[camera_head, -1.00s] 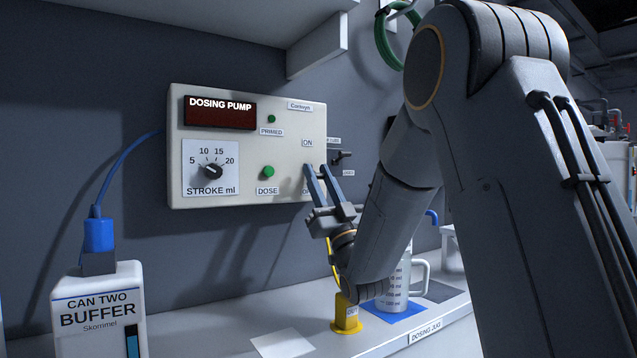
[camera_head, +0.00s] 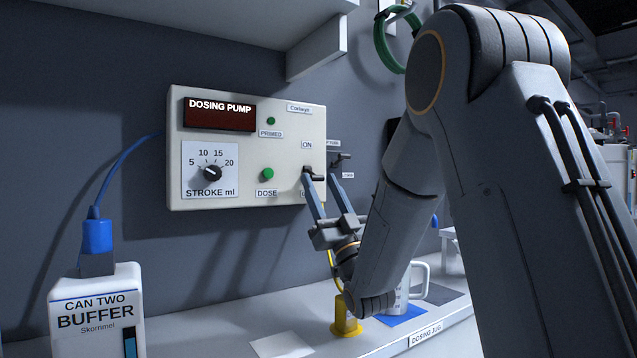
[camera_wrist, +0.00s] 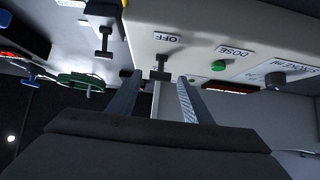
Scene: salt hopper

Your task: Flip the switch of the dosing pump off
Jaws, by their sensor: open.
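The dosing pump (camera_head: 240,160) is a pale box on the wall with a dark red display, a stroke knob and a green DOSE button. Its switch lever shows in the wrist view (camera_wrist: 160,73), by the OFF label; that picture is turned over. In the head view the ON label (camera_head: 307,144) shows, and a finger covers much of the switch area. My gripper (camera_head: 320,176) is open at the pump's lower right. In the wrist view my gripper (camera_wrist: 158,80) has the lever between the lines of its fingers, near the tips. I cannot tell whether they touch, or the lever's exact position.
A second dark lever (camera_head: 341,157) is on the wall right of the pump; it also shows in the wrist view (camera_wrist: 104,42). Below are a yellow fitting (camera_head: 346,318), a dosing jug (camera_head: 418,275) and the buffer can (camera_head: 98,315). A shelf (camera_head: 315,50) overhangs above.

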